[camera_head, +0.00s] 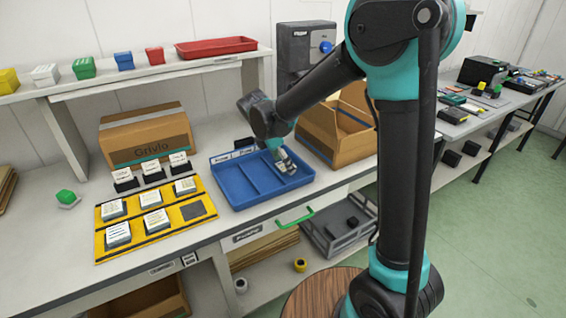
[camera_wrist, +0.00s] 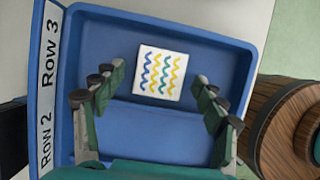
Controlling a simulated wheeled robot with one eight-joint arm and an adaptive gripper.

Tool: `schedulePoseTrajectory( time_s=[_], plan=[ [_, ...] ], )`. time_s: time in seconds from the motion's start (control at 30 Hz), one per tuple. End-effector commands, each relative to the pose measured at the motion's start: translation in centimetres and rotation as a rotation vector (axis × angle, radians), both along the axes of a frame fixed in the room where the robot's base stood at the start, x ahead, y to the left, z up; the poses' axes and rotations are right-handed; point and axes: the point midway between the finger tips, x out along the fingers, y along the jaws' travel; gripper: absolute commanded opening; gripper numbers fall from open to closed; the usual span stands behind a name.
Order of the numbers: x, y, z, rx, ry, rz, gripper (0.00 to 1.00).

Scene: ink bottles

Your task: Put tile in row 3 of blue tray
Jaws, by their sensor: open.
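The blue tray (camera_head: 246,204) stands on the bench, split by raised dividers. In the wrist view the tray (camera_wrist: 245,60) carries the labels "Row 3" (camera_wrist: 50,55) and "Row 2" (camera_wrist: 45,142). A white square tile (camera_wrist: 161,73) with blue, yellow and green wavy lines lies in the compartment beside "Row 3". It looks flat on the tray floor. My gripper (camera_wrist: 161,82) is open, with one finger on each side of the tile and a gap on both sides. In the head view my gripper (camera_head: 286,165) is over the tray's right compartment, and I cannot make out the tile there.
A yellow board (camera_head: 158,250) left of the tray holds several tile stacks and one dark empty square (camera_head: 193,210). Small card holders (camera_head: 153,172) stand behind it. An open cardboard box (camera_head: 335,135) sits close behind the tray's right side. A closed box (camera_head: 146,137) stands at the back left.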

Motion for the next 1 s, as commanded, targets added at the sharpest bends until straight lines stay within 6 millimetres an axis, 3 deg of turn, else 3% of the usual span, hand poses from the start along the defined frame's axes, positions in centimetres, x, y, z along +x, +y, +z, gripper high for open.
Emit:
schedulePoseTrajectory(
  time_s=[0.27, 0.7, 1.0],
  plan=[
    [-0.3, 0.5, 1.7, 0.0, 0.0, 0.001, 0.72],
    [-2.2, 3.2, 9.5, 0.0, 0.0, 0.001, 0.72],
    [-2.6, 3.8, 11.4, 0.0, 0.0, 0.0, 0.72]
  ],
)
